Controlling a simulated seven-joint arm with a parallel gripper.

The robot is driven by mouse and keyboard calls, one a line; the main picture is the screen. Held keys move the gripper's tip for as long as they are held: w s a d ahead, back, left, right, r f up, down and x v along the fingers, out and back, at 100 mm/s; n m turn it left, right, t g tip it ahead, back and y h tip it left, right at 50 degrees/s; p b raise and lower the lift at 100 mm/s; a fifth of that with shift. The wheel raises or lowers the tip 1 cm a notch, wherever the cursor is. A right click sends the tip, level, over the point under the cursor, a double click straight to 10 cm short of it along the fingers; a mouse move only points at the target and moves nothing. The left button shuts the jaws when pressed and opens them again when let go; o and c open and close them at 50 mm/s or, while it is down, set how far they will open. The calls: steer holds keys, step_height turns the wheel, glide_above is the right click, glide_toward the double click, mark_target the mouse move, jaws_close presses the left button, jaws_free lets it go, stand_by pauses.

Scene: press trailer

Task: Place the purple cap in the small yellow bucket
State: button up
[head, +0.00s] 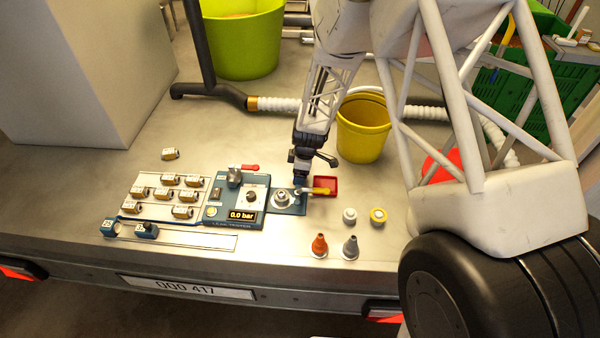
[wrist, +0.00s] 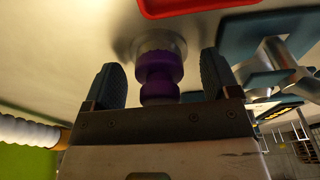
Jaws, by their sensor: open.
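The purple cap (wrist: 158,68) shows in the wrist view, between the two dark blue fingers of my open gripper (wrist: 161,80). A gap shows on either side, and the fingers are not closed on it. A pale metallic round patch lies around its far end; I cannot tell whether it is a part or a reflection. In the head view my gripper (head: 300,181) is low over the bench beside the press, and I cannot make out the cap there. The small yellow bucket (head: 363,128) stands behind and right of my gripper, upright.
A red tray (head: 326,186) lies just right of my gripper, also in the wrist view (wrist: 190,6). The blue press panel (head: 233,206) is to the left. Orange and grey cones (head: 319,246) stand in front. A larger lime bucket (head: 243,45) and a hose (head: 275,104) are behind.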

steer(key=c, duration=1.1)
steer(key=shift+r, duration=0.45)
jaws_close()
steer(key=shift+r, duration=4.55)
